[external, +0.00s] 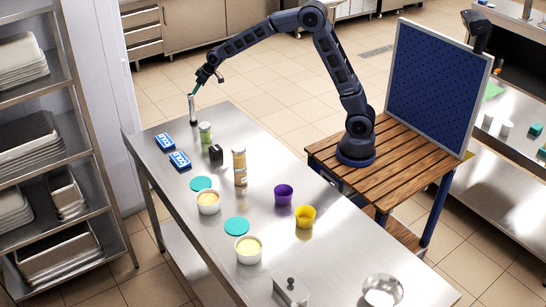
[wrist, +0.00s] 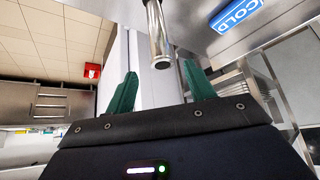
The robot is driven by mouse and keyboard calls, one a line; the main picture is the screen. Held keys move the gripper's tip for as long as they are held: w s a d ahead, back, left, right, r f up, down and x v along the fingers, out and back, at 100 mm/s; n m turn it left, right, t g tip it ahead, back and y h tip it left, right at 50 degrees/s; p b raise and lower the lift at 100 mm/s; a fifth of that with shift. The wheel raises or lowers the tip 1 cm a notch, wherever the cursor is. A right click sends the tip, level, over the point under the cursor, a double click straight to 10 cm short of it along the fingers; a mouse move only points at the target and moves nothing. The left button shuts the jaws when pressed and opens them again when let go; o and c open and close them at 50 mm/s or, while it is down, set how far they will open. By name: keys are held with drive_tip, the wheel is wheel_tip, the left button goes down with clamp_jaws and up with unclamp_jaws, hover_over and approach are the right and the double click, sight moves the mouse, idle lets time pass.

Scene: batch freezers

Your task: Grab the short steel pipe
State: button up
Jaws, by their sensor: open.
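The short steel pipe (external: 193,112) is a slim shiny tube standing upright near the far left end of the steel table. In the wrist view, which is tilted over, the pipe (wrist: 157,32) comes down from the top edge with its open end toward me. My gripper (external: 197,89) is just above the top of the pipe in the external view. Its two green fingers (wrist: 159,70) are spread apart in the wrist view, with the pipe's end between and slightly beyond their tips. Nothing is held. I cannot tell whether a finger touches the pipe.
Stacked tan jars (external: 239,165), tubs, a purple cup (external: 284,193) and a yellow cup (external: 305,216) are further along. A shelf rack (external: 72,130) stands at left.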

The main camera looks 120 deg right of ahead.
sight(189, 101)
drive_tip(key=shift+x, duration=5.1)
clamp_jaws()
